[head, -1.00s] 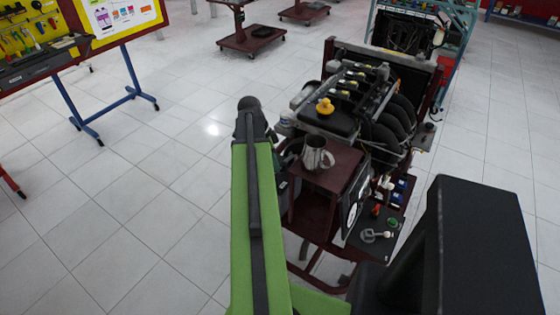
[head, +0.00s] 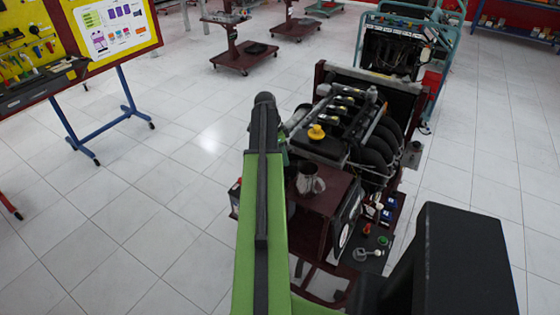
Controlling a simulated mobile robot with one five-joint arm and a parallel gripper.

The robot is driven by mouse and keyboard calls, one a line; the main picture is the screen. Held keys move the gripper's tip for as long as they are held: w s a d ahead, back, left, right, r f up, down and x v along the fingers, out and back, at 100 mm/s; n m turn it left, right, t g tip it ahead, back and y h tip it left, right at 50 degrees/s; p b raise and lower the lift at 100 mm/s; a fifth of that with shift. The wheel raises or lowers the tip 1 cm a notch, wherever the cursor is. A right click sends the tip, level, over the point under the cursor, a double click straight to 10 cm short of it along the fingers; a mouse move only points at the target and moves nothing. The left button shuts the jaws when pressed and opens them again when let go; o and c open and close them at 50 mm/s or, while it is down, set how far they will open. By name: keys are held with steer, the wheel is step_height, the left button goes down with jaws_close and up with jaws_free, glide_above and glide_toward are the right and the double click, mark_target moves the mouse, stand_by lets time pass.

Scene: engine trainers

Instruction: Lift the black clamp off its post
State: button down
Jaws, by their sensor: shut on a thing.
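My green arm reaches forward from the bottom of the head view and ends in a dark rounded joint beside the left of the engine trainer (head: 345,130). My gripper is hidden behind or below this arm, so its jaws do not show. I cannot make out the black clamp or its post; the arm covers part of the trainer's left side.
A metal jug (head: 311,182) stands on the trainer's dark red shelf (head: 322,203). A yellow cap (head: 317,132) sits on the engine. A tool board (head: 45,45) on blue legs stands at left. The tiled floor (head: 150,225) at left is clear.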

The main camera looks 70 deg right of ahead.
steer(key=d+y, duration=0.1)
steer(key=d, duration=0.1)
steer(key=shift+d+r+y, duration=0.15)
steer(key=shift+d+y, duration=0.25)
stand_by(0.3)
steer(key=c, duration=1.5)
jaws_free()
steer(key=o, duration=0.3)
steer(key=shift+d+f, duration=0.2)
steer(key=shift+a, duration=0.15)
steer(key=shift+r, duration=0.1)
